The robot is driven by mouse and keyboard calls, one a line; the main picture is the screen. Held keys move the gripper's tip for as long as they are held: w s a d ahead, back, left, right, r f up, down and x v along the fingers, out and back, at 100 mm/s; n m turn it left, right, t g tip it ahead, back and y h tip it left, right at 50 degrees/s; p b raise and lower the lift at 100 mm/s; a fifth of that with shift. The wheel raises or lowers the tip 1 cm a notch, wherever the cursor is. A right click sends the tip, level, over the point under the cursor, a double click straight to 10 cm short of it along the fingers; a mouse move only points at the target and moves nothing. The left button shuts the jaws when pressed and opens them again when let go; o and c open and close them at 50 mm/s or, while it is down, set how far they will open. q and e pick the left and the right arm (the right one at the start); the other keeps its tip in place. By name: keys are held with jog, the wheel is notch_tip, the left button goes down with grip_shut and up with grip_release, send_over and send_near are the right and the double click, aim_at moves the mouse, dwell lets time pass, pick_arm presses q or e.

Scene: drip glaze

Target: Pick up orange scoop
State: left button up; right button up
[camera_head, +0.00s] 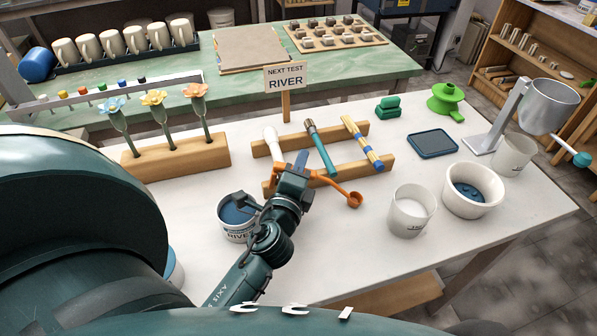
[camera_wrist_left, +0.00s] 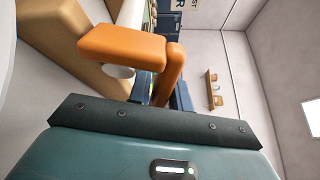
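The orange scoop (camera_head: 354,199) has its small round bowl out to the right of my left gripper, in front of the wooden rack. Its handle runs left behind the gripper, and an orange part (camera_wrist_left: 122,45) fills the upper left of the left wrist view. My left gripper (camera_head: 297,166) is at the handle, by the rack's front rail. In the wrist view its fingers are mostly hidden by the wrist housing and the orange part, so I cannot tell if they are closed on it. My right gripper is not in view.
The wooden rack (camera_head: 381,162) also holds a white tool (camera_head: 272,140), a teal tool (camera_head: 321,149) and a yellow-blue tool (camera_head: 362,142). A RIVER glaze can (camera_head: 236,231) stands left of the gripper. A white cup (camera_head: 411,212) and white bowl (camera_head: 473,202) stand right. The table front is clear.

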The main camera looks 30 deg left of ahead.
pick_arm(q)
grip_shut()
